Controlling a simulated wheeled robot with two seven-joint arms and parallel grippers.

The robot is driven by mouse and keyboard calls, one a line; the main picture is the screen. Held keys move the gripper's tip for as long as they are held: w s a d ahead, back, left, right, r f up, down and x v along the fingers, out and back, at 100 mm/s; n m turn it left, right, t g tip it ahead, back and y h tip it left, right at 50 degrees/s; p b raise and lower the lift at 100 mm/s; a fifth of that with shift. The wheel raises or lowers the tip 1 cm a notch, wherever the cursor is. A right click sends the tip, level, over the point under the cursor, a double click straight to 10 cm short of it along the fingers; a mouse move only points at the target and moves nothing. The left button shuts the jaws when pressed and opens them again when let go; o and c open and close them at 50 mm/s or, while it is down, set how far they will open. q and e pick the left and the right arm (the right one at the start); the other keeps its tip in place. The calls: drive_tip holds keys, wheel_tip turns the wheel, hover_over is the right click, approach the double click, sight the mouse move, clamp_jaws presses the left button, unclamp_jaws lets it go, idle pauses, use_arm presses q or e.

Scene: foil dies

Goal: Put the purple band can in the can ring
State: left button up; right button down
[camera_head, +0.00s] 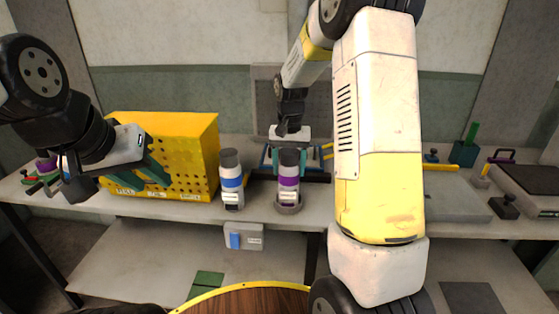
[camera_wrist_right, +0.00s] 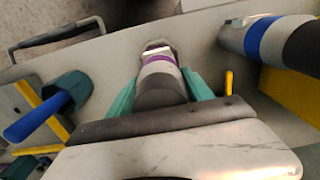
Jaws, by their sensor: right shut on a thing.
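The purple band can (camera_head: 289,184) has a dark top, a white body and a purple band. It stands upright at the shelf's front, its base within the grey can ring (camera_head: 289,209). Whether it is fully seated cannot be told. My right gripper (camera_wrist_right: 163,92) is shut on the purple band can (camera_wrist_right: 160,68), with a green finger on each side. In the head view the can's top partly hides this gripper. My left gripper (camera_head: 146,175) is open and empty, in front of the yellow box at the left, its green fingers apart.
A blue band can (camera_head: 232,183) stands close to the left of the purple one. The yellow perforated box (camera_head: 180,150) is further left. A grey panel (camera_head: 450,203) and small tools lie right. My right arm hides part of the shelf.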

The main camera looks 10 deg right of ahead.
drive_tip(key=shift+f, duration=0.15)
drive_tip(key=shift+c, duration=2.1)
unclamp_jaws()
wheel_tip(320, 180, up, 12)
drive_tip(key=shift+r, duration=0.1)
drive_tip(key=s+a+r+n+t+y, duration=0.1)
drive_tip(key=s+r+n+t, duration=0.1)
drive_tip(key=s, duration=1)
drive_tip(key=s+a+r+n+t+y, duration=0.1)
drive_tip(key=s+r+t, duration=0.2)
drive_tip(key=s, duration=0.9)
drive_tip(key=shift+s+n+t, duration=0.15)
drive_tip(key=shift+n+t, duration=0.25)
drive_tip(key=shift+t, duration=0.2)
